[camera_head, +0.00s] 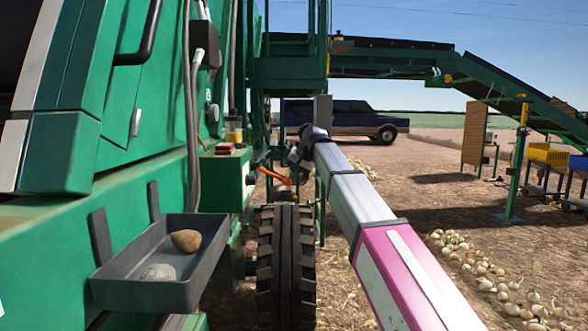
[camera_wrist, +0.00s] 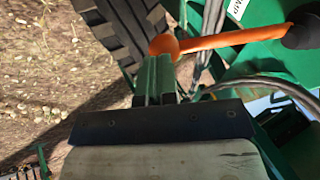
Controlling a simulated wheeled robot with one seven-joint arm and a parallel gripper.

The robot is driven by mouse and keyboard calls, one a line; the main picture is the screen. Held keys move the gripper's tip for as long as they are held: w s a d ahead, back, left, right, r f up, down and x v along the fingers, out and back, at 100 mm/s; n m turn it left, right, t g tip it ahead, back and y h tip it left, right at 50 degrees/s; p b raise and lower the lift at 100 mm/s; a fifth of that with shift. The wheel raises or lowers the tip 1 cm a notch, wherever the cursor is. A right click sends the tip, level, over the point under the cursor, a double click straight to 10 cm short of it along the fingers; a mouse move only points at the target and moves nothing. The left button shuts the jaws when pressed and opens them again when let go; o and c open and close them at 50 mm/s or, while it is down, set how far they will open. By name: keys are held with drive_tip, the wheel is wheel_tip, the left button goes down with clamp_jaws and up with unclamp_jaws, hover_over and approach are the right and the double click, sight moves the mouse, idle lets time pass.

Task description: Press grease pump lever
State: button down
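The orange lever (camera_wrist: 225,39) runs across the top of the wrist view, from a dark end (camera_wrist: 303,30) at the right to a round orange knob (camera_wrist: 163,46). In the head view the lever (camera_head: 274,176) sticks out from the green machine's side, above the tire. My gripper (camera_wrist: 157,62) has its two fingers close together, with no clear gap between them. The fingertips are right at the knob and overlap its lower edge in the picture; I cannot tell whether they touch it. In the head view my gripper (camera_head: 296,160) is small and partly hidden by my arm.
The green machine (camera_head: 120,150) fills the left. A grey tray (camera_head: 150,294) with two stones hangs on it. A black tire (camera_head: 286,265) stands below the lever and also shows in the wrist view (camera_wrist: 118,32). Onions (camera_head: 500,285) lie on the ground at the right.

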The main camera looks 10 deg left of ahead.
drive_tip(key=shift+a+f, duration=0.1)
drive_tip(key=shift+f, duration=0.6)
drive_tip(key=w+d+v, duration=0.1)
drive_tip(key=v, duration=1.3)
drive_tip(key=shift+d+f, duration=0.2)
drive_tip(key=shift+d, duration=0.05)
